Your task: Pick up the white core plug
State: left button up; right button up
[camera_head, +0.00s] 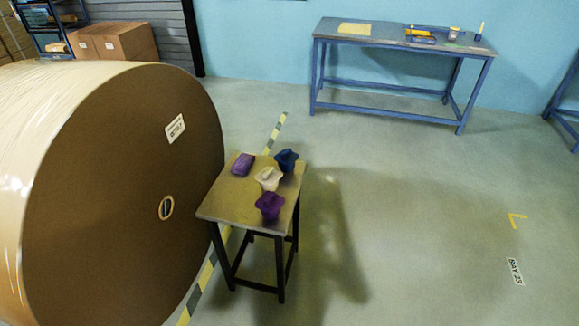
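The white core plug (268,178) appears cream-coloured and stands near the middle of a small square table (225,207). A dark blue plug (287,160) is behind it to the right, and a purple plug (269,206) is in front of it. A purple block-like object (243,165) lies to its left at the back of the table. Neither of my grippers shows in the head view.
A huge kraft roll (110,220) with a core hole (166,208) stands close at the table's left. A blue workbench (390,40) stands against the back wall. Cardboard boxes (125,42) are at the back left. The floor (430,220) to the right is clear.

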aim_at(269, 177)
jog(key=i+j+z, duration=0.25)
jog(key=i, duration=0.15)
jog(key=i+j+z, duration=0.25)
jog(key=i, duration=0.15)
